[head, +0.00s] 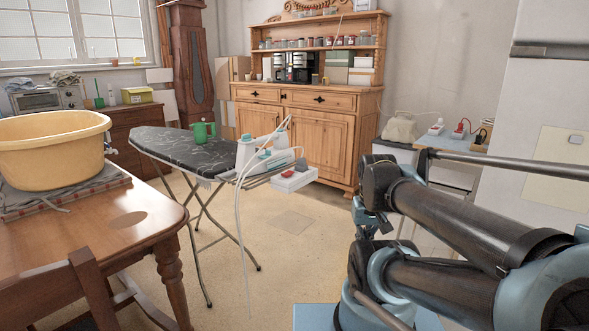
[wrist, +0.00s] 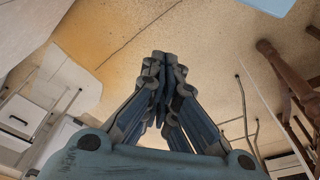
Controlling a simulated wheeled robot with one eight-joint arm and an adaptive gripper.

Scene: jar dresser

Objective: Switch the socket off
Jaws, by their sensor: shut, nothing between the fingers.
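On the counter at the right in the head view are a small white item (head: 436,128) and a red plug-like item (head: 461,129) with a cord. They are too small to tell which is the socket or how its switch stands. A white box with a red spot (head: 293,180) is at the ironing board's right end; I cannot tell if it is a socket. My gripper (wrist: 163,60) shows in the wrist view, shut and empty, over the floor. It cannot be made out in the head view, where my arm fills the lower right.
A wooden table (head: 130,228) with a yellow basin (head: 50,150) is at left. A dresser (head: 310,110) stands behind. Floor between is clear.

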